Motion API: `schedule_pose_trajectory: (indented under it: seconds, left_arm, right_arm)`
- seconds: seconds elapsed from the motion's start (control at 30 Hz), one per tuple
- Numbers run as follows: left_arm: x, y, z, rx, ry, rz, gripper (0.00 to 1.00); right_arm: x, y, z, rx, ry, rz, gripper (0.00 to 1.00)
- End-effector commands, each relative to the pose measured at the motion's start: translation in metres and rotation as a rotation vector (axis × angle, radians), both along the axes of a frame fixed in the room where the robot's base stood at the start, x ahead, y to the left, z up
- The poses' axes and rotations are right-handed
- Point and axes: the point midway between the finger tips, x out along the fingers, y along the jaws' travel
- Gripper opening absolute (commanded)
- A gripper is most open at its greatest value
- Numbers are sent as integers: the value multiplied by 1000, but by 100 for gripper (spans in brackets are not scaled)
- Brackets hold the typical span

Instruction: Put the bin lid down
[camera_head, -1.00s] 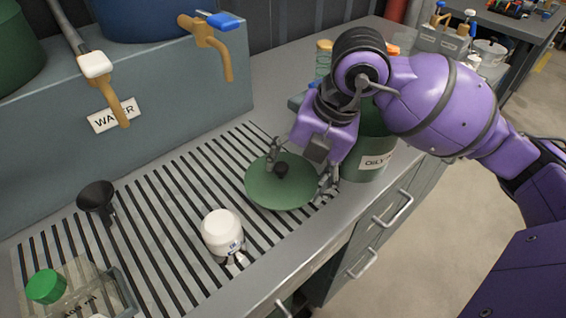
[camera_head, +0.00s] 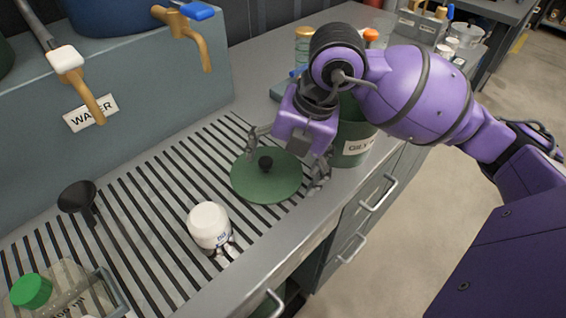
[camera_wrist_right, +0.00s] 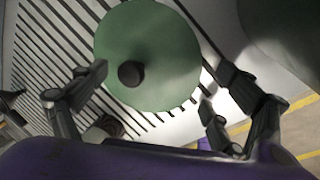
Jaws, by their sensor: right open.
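The bin lid (camera_head: 283,190), a round green disc with a black knob (camera_head: 265,163), lies about flat on the slatted grate near the counter's front edge. My right gripper (camera_head: 286,160) is open above the lid, with one finger toward each side. The right wrist view also shows the lid (camera_wrist_right: 150,45) and knob, with the open fingers (camera_wrist_right: 155,88) apart and nothing held between them. The green bin (camera_head: 352,133) with a partly readable label stands just right of the lid, its top partly hidden by my arm. My left gripper is not in view.
A black funnel (camera_head: 77,196) and a green-capped clear container (camera_head: 32,291) are farther left. Taps (camera_head: 88,98) hang over the grate's back. The grate between funnel and lid is mostly clear.

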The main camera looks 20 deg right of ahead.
Motion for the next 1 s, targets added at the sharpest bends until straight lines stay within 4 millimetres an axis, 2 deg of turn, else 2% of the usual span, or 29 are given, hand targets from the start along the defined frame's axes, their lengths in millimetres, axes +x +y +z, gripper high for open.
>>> schedule_pose_trajectory:
  seconds: [0.17,0.4,0.6,0.8,1.0]
  left_arm:
    - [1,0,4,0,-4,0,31]
    - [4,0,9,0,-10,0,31]
    - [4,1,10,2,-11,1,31]
    - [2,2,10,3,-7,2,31]
    - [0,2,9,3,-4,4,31]
  right_arm:
    - [-2,-4,21,0,-5,0,90]
    - [-11,-16,72,-1,-7,-1,90]
    - [-18,-24,104,-2,-4,-1,90]
    - [-21,-27,117,0,-2,-2,90]
    - [-21,-27,118,1,-1,0,90]
